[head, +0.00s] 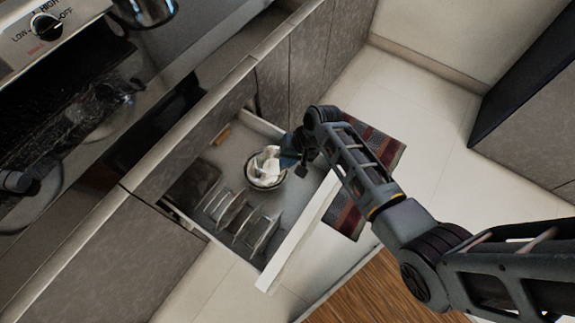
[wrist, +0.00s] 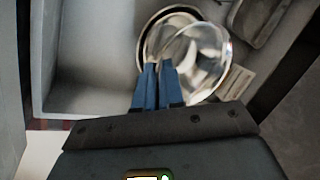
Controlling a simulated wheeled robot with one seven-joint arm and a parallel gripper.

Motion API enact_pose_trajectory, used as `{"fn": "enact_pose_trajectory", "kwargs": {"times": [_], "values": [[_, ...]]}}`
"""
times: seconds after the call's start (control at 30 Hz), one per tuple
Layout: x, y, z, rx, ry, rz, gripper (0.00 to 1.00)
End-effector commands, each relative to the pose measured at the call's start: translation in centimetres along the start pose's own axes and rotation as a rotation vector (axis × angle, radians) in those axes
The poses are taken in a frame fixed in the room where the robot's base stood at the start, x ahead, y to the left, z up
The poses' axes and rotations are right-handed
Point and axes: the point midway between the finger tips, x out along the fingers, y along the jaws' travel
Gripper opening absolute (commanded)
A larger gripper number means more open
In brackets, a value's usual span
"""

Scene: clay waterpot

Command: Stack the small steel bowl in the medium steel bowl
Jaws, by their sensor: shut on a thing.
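The small steel bowl (wrist: 207,62) is tilted in my gripper (wrist: 158,70), whose blue fingers are shut on its rim in the wrist view. The medium steel bowl (wrist: 152,38) lies behind and below it, partly hidden by the small bowl and the fingers. In the head view, the small bowl (head: 265,160) overlaps the medium bowl (head: 267,185) inside the open drawer, with my gripper (head: 288,158) at their right side. I cannot tell whether the two bowls touch.
The open drawer (head: 297,235) has raised walls around the bowls. A rack with several upright plates (head: 238,218) stands near its front, and a dark tray (head: 193,185) lies at the left. The drawer floor (wrist: 90,65) left of the bowls is clear in the wrist view.

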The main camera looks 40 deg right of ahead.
Motion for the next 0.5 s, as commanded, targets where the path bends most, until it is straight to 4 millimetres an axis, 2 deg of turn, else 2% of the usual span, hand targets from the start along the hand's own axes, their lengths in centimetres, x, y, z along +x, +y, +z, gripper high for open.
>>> {"fn": "enact_pose_trajectory", "kwargs": {"times": [0.1, 0.2, 0.5], "values": [[1.9, 0.8, 0.1, 0.001, -0.003, 0.001, 0.0], [2.9, 1.3, 0.1, 0.001, -0.002, 0.0, 0.0], [3.2, 1.4, 0.0, 0.001, -0.001, 0.0, 0.0]]}}
